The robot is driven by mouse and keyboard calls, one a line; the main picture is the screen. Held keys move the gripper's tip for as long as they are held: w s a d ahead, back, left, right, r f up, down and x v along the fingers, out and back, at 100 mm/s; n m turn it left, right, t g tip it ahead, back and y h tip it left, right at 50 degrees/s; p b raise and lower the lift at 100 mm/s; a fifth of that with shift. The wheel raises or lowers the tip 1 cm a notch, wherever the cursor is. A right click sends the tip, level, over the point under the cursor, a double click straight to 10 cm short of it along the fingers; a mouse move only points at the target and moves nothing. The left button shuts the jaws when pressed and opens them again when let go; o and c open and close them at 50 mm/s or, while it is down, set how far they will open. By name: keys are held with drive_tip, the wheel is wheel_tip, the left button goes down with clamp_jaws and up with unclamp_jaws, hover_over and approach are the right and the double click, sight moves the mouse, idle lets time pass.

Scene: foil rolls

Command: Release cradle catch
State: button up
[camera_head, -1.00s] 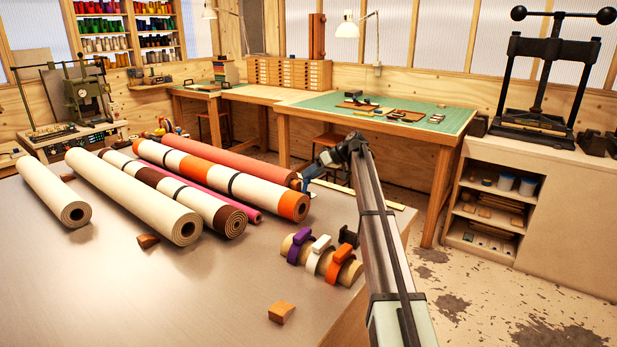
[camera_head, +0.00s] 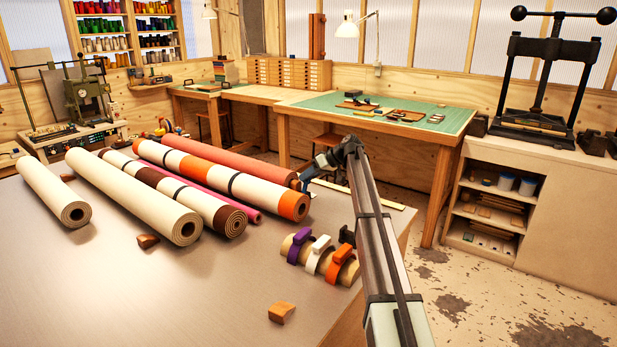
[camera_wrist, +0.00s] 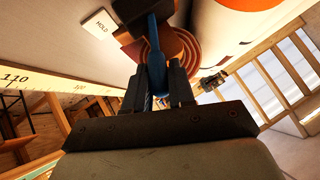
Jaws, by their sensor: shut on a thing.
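In the wrist view, my gripper (camera_wrist: 163,92) has its dark fingers closed around a blue lever-like part (camera_wrist: 153,45), which appears to be the cradle catch. A white plate marked HOLD (camera_wrist: 102,23) lies left of the blue part. In the head view, my gripper (camera_head: 305,182) is at the near end of the coral roll (camera_head: 240,160); the catch is too small to make out there.
Several other rolls lie on the table, including a banded orange and white roll (camera_head: 205,172) and a cream roll (camera_head: 130,190). Purple, white and orange clips (camera_head: 320,257) sit on a wooden bar. A measuring strip (camera_head: 365,195) lies near the right edge. The front of the table is mostly clear.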

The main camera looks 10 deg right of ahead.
clamp_jaws()
drive_tip(key=shift+s+a+r+n+t+h, duration=0.15)
drive_tip(key=shift+s+a+n+t+h, duration=0.15)
drive_tip(key=shift+s+a+t+h, duration=0.15)
drive_tip(key=shift+w+d, duration=0.1)
drive_tip(key=shift+w, duration=0.05)
drive_tip(key=o, duration=0.8)
unclamp_jaws()
drive_tip(key=v, duration=1.4)
drive_tip(key=shift+w, duration=0.15)
drive_tip(key=shift+d, duration=0.1)
